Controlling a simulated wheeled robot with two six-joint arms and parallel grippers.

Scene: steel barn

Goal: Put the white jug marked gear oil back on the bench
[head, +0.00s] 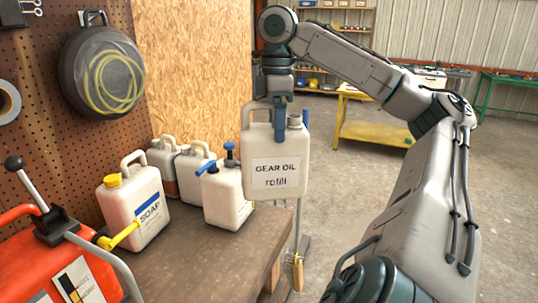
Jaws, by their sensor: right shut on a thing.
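The white jug marked gear oil (258,147) has a label reading "GEAR OIL refill" and hangs upright. My right gripper (280,122) points down and is shut on the jug at its top; the exact contact at the handle is partly hidden by the blue fingers. The jug appears at the right end of the bench (205,258), in front of its far right corner. I cannot tell whether its base touches the bench. My left gripper is not in view.
On the bench stand a soap jug (135,208), a jug with a blue pump (226,195), more white jugs (194,170) behind, and a red can (55,262). The front middle of the bench top is bare. A yellow table (375,133) stands farther back.

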